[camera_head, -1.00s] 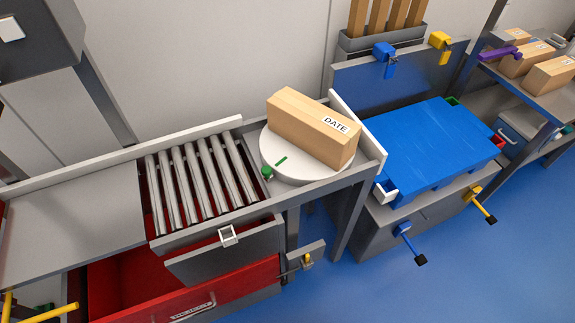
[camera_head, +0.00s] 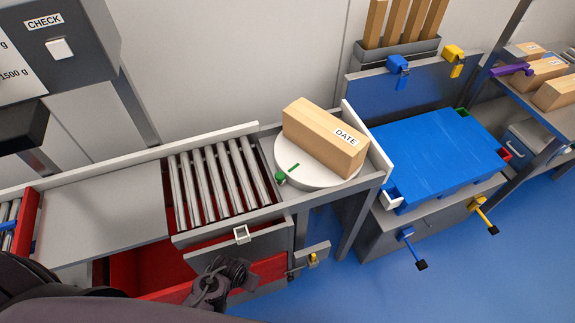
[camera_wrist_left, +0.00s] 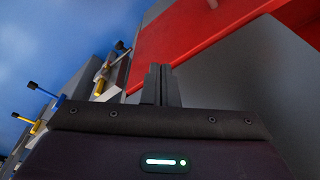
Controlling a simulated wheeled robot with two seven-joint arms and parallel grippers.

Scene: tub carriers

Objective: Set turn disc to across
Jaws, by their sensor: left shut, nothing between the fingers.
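The white turn disc (camera_head: 285,176) sits at the right end of the roller conveyor in the head view. A green mark lies on its top, and a green knob (camera_head: 280,177) stands at its left front edge. A long brown box (camera_head: 318,136) labelled DATE lies on the disc, slanting from back left to front right. My left gripper (camera_head: 212,291) is in front of the conveyor, low by the red drawer and well short of the disc. Its fingers (camera_wrist_left: 161,84) are together and empty in the left wrist view. My right gripper is not in view.
Metal rollers (camera_head: 212,182) lie left of the disc. A grey drawer (camera_head: 240,250) with a white handle and an open red drawer (camera_head: 150,270) project below. A blue slab (camera_head: 435,155) lies right of a white end rail (camera_head: 366,140). Blue floor is open at front right.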

